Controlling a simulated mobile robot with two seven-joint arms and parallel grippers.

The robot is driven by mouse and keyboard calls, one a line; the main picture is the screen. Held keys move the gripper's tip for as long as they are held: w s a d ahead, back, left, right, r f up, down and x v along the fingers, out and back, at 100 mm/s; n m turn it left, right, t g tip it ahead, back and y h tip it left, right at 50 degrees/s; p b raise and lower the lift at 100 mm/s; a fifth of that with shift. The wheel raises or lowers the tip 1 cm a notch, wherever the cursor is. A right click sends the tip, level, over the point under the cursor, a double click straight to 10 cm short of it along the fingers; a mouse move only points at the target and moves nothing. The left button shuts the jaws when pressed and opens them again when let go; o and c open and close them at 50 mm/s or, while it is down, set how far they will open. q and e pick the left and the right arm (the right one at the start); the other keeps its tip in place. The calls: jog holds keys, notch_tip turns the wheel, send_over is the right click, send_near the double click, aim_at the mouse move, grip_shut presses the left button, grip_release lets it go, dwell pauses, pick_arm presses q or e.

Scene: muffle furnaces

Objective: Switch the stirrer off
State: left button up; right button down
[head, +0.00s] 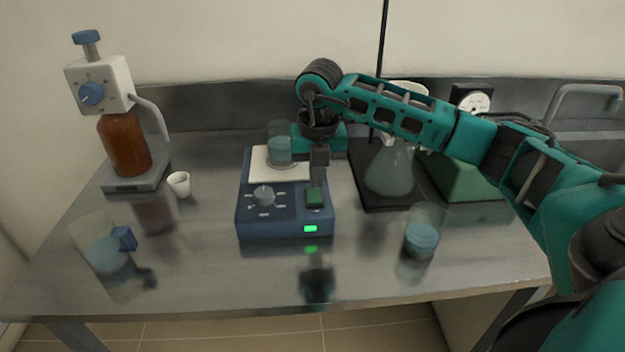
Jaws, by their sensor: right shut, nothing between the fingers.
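The stirrer (284,223) is a blue box with a white top plate (262,158), standing mid-table. Its front slope has a grey round knob (264,196) with marks around it and a green switch (314,198) to the right of it. A small green light (310,228) on its front face is lit. A beaker with blue liquid (279,146) stands on the plate. My right gripper (318,180) points down, shut and empty, with its tips just above or at the switch. I cannot tell whether they touch it. My left gripper is not in view.
A brown bottle with a dispenser (125,145) and a white cup (179,184) are at the left. A flask (389,172) stands on a dark stand base behind. The table's front middle is clear.

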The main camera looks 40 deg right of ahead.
aim_at(316, 198)
jog(key=r, duration=0.3)
jog(key=shift+s+a+r, duration=0.15)
jog(key=shift+a, duration=0.1)
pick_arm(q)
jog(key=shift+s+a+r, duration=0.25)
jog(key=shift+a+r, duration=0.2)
pick_arm(e)
notch_tip(316, 198, up, 8)
jog(key=s, duration=0.1)
jog(key=shift+a+r, duration=0.15)
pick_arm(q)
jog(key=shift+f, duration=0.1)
